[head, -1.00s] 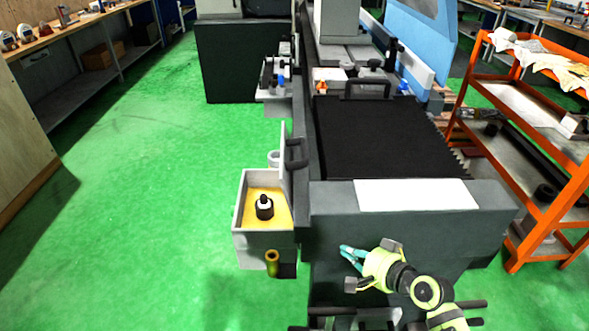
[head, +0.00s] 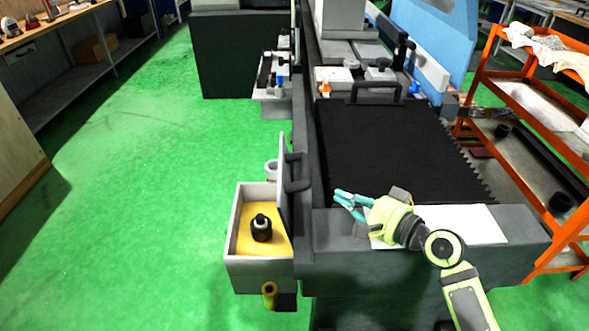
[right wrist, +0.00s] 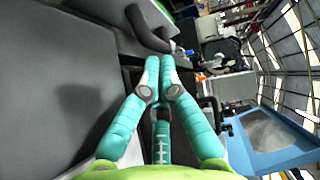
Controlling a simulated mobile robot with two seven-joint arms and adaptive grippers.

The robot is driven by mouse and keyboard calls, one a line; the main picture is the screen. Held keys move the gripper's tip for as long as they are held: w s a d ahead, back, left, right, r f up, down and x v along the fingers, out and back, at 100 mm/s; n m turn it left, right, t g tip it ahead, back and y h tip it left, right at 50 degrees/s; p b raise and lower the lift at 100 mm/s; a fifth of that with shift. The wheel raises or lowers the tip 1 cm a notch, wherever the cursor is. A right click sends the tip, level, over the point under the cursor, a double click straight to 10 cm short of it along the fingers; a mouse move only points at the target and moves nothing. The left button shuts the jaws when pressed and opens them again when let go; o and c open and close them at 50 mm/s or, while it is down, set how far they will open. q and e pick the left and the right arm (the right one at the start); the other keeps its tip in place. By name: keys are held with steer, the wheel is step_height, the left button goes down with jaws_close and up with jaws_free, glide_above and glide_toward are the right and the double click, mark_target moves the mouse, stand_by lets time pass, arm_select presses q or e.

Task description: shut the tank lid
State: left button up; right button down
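The tank (head: 262,274) is a pale open box on the left side of the grey machine, with a yellow inside and a black round part in it. Its lid (head: 283,165) stands upright along the tank's machine-side edge, open. A dark handle (head: 297,172) is on the lid's right face. My right gripper (head: 338,196) is over the machine's near end, right of the handle and apart from it. In the right wrist view its teal fingertips (right wrist: 160,64) meet with nothing seen between them; a dark curved bar, apparently the handle (right wrist: 147,30), lies just beyond. My left gripper is out of view.
The machine's black ribbed cover (head: 385,150) and a white plate (head: 465,226) lie beside my right arm. An orange shelf cart (head: 540,120) stands at right. Green floor (head: 150,200) is clear left of the tank. A brass-coloured fitting (head: 269,290) is below the tank's front.

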steer(key=shift+w+a+f, duration=0.1)
steer(key=shift+w+a, duration=0.05)
steer(key=shift+w, duration=0.35)
steer(key=shift+w+a, duration=0.15)
steer(key=shift+a, duration=0.1)
steer(key=shift+w+a+r+p, duration=0.1)
steer(key=shift+w+a+p, duration=0.15)
steer(key=shift+a, duration=0.3)
steer(key=shift+w+a+r+p, duration=0.1)
steer(key=shift+w+a+p, duration=0.1)
steer(key=shift+a, duration=0.35)
steer(key=x, duration=0.5)
steer(key=shift+w+a+f+p, duration=0.15)
steer(key=shift+w+f+p, duration=0.15)
steer(key=shift+w, duration=0.1)
steer(key=a, duration=0.1)
steer(key=a+p, duration=0.1)
steer(key=a, duration=0.2)
steer(key=shift+f, duration=0.3)
steer(key=shift+w+a+f, duration=0.1)
steer(key=shift+f, duration=0.05)
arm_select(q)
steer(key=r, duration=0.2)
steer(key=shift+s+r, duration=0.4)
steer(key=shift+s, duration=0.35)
